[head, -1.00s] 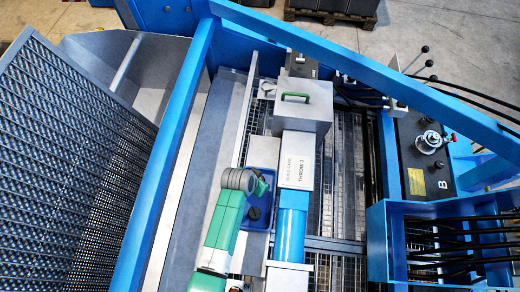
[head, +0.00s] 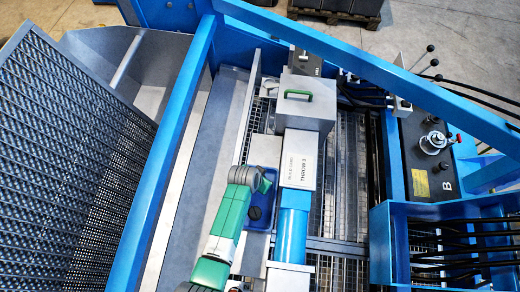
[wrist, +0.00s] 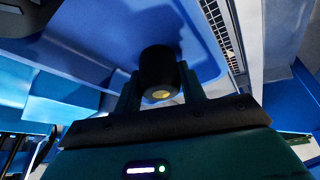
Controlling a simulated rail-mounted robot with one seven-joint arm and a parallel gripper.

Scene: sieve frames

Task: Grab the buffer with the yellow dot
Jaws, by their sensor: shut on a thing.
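The buffer (wrist: 158,68) is a short black cylinder with a yellow dot (wrist: 161,95) on its near end face. In the wrist view it sits between the two fingers of my gripper (wrist: 160,82), which is shut on it. The blue tray (wrist: 205,62) lies behind the buffer; I cannot tell whether the buffer still touches it. In the head view the blue tray (head: 262,222) is partly covered by my arm. My fingers and the held buffer are hidden there.
A dark round thing (head: 256,212) shows in the tray. A blue beam (head: 170,150) and a perforated screen (head: 65,150) are at the left.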

